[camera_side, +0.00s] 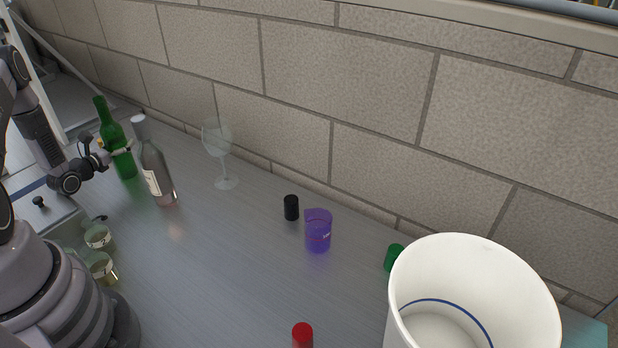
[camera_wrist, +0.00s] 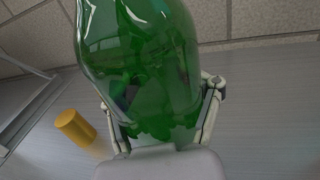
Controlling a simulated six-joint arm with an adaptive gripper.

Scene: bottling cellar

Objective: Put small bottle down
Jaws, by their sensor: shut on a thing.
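A green glass bottle (camera_side: 106,125) stands upright at the back left of the table in the side view. My gripper (camera_side: 124,151) is shut around its body. In the wrist view the green bottle (camera_wrist: 140,60) fills the middle, between the two fingers of my gripper (camera_wrist: 165,115). Its lower end looks at or very near the table top; I cannot tell whether it touches. A clear grey bottle (camera_side: 152,165) with a pale cap and a label stands close to its right.
A wine glass (camera_side: 217,150), black cylinder (camera_side: 291,208), purple beaker (camera_side: 318,232), green cylinder (camera_side: 393,258), red cylinder (camera_side: 302,333) and large white bucket (camera_side: 545,310) stand farther right. Two small glass jars (camera_side: 102,268) are near my base. A yellow cylinder (camera_wrist: 75,128) is left of the bottle. The middle table is clear.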

